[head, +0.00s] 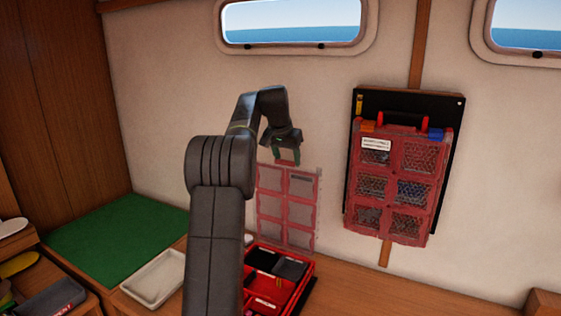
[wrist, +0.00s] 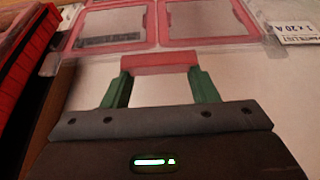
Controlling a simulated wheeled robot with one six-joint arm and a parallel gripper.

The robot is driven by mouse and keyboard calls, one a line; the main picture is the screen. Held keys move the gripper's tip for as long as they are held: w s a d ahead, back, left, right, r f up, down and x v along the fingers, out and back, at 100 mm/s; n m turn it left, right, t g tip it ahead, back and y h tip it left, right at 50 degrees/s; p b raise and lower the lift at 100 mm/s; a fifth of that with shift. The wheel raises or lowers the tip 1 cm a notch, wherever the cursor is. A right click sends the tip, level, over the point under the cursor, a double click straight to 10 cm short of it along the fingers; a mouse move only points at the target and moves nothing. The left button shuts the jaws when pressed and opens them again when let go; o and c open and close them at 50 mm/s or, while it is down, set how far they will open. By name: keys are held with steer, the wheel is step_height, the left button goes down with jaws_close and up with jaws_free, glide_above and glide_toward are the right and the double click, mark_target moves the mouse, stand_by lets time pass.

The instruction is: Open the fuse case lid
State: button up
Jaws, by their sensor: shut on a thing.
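The fuse case (head: 305,288) is an open red box on the bench, with black and grey compartments and small contents inside. Its lid (head: 287,208) is a clear panel with red-framed windows. It stands roughly upright at the back of the case, near the wall. My gripper (head: 287,158) is at the lid's top edge. In the wrist view its green fingers (wrist: 161,85) are shut on a red bar (wrist: 160,62) at the lid's edge. The lid's windows (wrist: 115,22) show beyond the bar. My arm hides the left part of the case.
A second red case (head: 398,180) hangs on a black board on the wall to the right. A white tray (head: 155,279) and a green mat (head: 115,232) lie left of my arm. The wooden bench (head: 440,285) is clear at the right.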

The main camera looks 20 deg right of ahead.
steer(key=shift+w+d+f, duration=0.25)
steer(key=shift+w+d, duration=0.3)
steer(key=o, duration=1.4)
steer(key=shift+w, duration=0.15)
steer(key=shift+r, duration=0.15)
steer(key=v, duration=1.3)
steer(key=shift+s+a+r, duration=0.1)
steer(key=shift+s+r, duration=0.1)
steer(key=shift+r, duration=0.1)
steer(key=shift+c, duration=0.4)
